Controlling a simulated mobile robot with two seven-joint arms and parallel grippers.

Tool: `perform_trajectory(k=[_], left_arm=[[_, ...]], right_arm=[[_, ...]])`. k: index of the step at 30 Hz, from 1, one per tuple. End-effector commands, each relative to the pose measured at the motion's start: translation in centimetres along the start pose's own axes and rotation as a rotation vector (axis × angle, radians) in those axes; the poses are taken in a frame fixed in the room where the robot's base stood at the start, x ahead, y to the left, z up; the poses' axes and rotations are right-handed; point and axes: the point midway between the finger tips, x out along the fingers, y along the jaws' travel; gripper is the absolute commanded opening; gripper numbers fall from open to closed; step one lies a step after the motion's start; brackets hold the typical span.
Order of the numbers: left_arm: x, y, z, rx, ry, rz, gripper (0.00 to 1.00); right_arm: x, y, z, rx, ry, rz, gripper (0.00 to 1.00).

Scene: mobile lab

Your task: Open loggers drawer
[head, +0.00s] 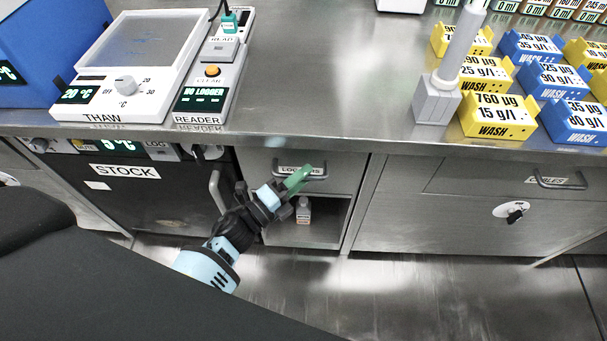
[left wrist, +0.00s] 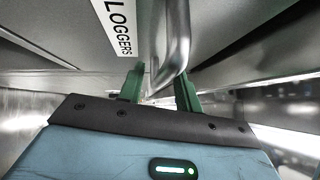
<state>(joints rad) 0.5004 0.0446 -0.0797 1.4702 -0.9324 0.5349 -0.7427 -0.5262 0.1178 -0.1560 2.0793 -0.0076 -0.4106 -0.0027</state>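The loggers drawer (head: 254,165) is a steel drawer front under the bench, with a "LOGGERS" label and a bar handle (head: 318,177). It looks flush with the cabinet. The "LOGGERS" label (left wrist: 118,28) is just left of the handle. My right gripper is not in view.
Below the drawer is an open shelf with a small bottle (head: 303,210). The stock fridge (head: 130,200) with an upright handle is at left, the cables drawer (head: 480,178) at right. The bench top (head: 320,100) overhangs and holds a reader (head: 212,85) and wash racks (head: 497,115).

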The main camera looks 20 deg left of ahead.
Motion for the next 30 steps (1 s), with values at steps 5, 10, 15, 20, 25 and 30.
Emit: perform_trajectory(k=[5,10,15,20,25,30], left_arm=[[0.72,0.02,0.00,0.000,0.000,0.001,0.34],[0.74,0.02,0.00,0.000,0.000,0.001,0.34],[0.72,0.01,0.01,0.000,0.000,0.001,0.19],[0.72,0.00,0.01,0.000,0.000,0.000,0.00],[0.71,-0.01,0.02,0.000,0.000,0.000,0.00],[0.66,-0.02,-0.03,0.000,0.000,0.000,0.00]], right_arm=[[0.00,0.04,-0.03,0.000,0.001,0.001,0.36],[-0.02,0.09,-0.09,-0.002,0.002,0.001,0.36],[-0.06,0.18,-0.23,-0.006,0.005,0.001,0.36],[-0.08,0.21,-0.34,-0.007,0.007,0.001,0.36],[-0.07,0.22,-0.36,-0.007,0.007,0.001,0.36],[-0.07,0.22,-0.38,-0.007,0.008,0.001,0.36]])
